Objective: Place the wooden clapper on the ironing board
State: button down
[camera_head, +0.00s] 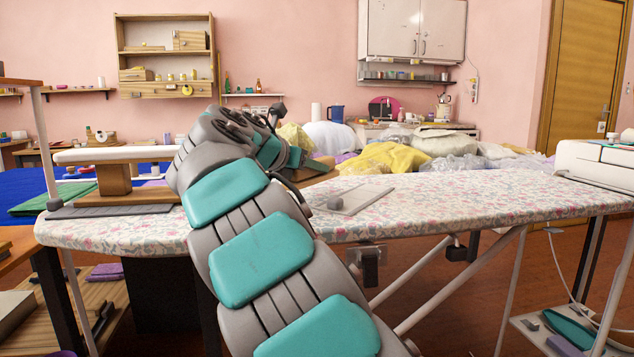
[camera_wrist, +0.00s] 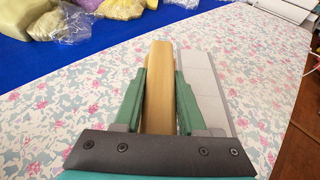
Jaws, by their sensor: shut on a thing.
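The wooden clapper (camera_wrist: 159,95) is a long, smooth tan block in the wrist view. My gripper (camera_wrist: 160,76) has its green fingers shut on the clapper's two sides. In the head view the clapper (camera_head: 318,168) shows just beyond my arm, over the ironing board, and my gripper is mostly hidden behind my arm. The ironing board (camera_head: 455,205) has a pink and blue floral cover, which also fills much of the wrist view (camera_wrist: 70,110). I cannot tell whether the clapper's underside touches the cover.
A pale grey flat plate (camera_head: 362,197) lies on the board beside the clapper. A small padded sleeve board (camera_head: 112,154) stands at the board's left end. A white machine (camera_head: 598,165) is at the right end. Crumpled fabrics (camera_head: 395,157) are piled behind. The board's middle right is clear.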

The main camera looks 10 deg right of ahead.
aim_at(316, 181)
jog(key=shift+x, duration=0.9)
jog(key=shift+w+a+f+b, duration=0.1)
jog(key=shift+f+b, duration=0.35)
jog(key=shift+f, duration=1.1)
jog(key=shift+c, duration=2.4)
grip_release()
jog(key=shift+f, duration=0.1)
jog(key=v, duration=1.2)
jog(key=shift+p, duration=0.3)
